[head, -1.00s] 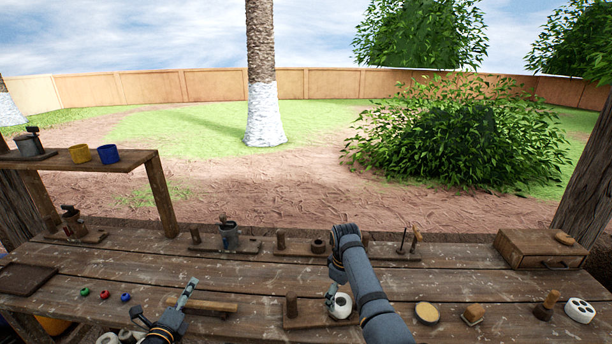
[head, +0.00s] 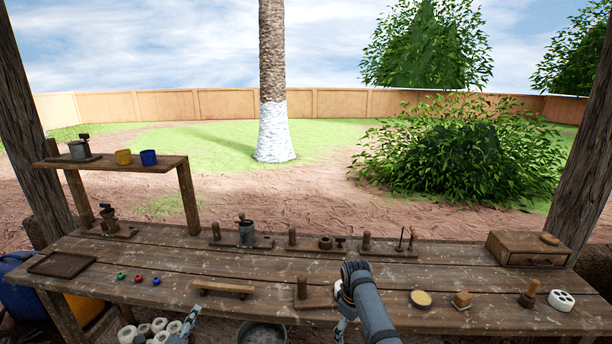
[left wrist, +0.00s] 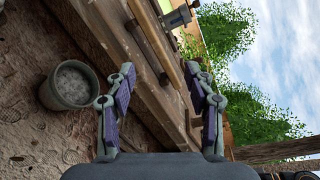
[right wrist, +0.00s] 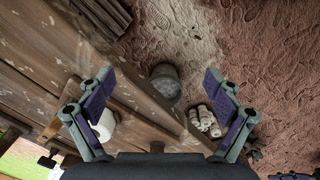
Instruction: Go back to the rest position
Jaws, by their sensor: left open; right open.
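My left gripper (head: 188,322) is at the bottom of the head view, in front of the table (head: 240,300) edge. In the left wrist view it (left wrist: 160,88) is open with nothing between its fingers. My right gripper (head: 341,328) is low at the table's front edge, partly hidden by my right arm. In the right wrist view it (right wrist: 160,80) is open and empty, with the table edge and a bucket beyond its fingers. Neither gripper holds anything.
A grey bucket (head: 262,332) and several white rolls (head: 145,332) are below the table front. A wooden block (head: 222,289), a white round thing (right wrist: 104,124) partly behind my right arm, a round dish (head: 421,299) and a drawer box (head: 528,249) are on the table.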

